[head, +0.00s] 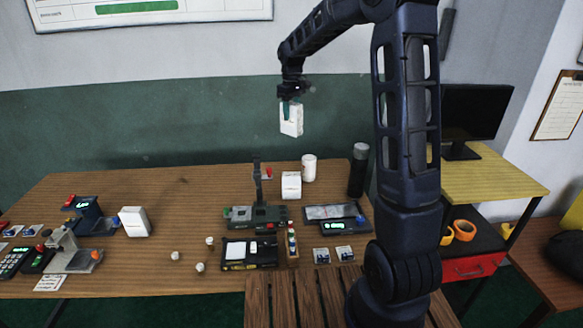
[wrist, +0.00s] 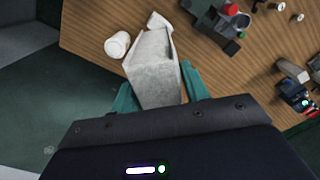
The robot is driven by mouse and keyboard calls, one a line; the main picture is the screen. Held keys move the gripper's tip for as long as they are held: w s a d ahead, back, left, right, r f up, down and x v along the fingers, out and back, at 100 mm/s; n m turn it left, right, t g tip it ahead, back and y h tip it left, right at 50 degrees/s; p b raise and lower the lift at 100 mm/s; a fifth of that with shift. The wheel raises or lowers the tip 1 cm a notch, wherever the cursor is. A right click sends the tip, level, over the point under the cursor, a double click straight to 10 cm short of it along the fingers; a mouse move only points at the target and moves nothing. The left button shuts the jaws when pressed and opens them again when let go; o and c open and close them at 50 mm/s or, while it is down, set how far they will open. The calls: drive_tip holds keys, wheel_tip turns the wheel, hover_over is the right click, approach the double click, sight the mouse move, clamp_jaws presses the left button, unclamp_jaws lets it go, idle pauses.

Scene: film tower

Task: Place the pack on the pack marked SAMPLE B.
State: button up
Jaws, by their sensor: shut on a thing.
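My gripper (head: 290,103) is shut on a white pack (head: 291,122) and holds it high above the back of the table. In the wrist view the teal fingers (wrist: 158,90) clasp the pack (wrist: 155,75) from both sides. A white pack (head: 291,186) stands upright on the table below the held one. In the wrist view a part of it (wrist: 158,20) shows past the held pack, which hides the rest. Another white pack (head: 134,222) stands at the left, beside a blue device. I cannot read SAMPLE B on either standing pack.
A white cylinder (head: 309,168) stands close behind and right of the middle pack, with a dark bottle (head: 357,170) further right. A device with a dark post (head: 257,190) stands just left of the middle pack. A scale (head: 337,218) lies in front right. The table's left back is clear.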

wheel_tip(320, 180, down, 19)
idle(0.6)
drive_tip(key=shift+f, duration=0.1)
drive_tip(key=o, duration=1.2)
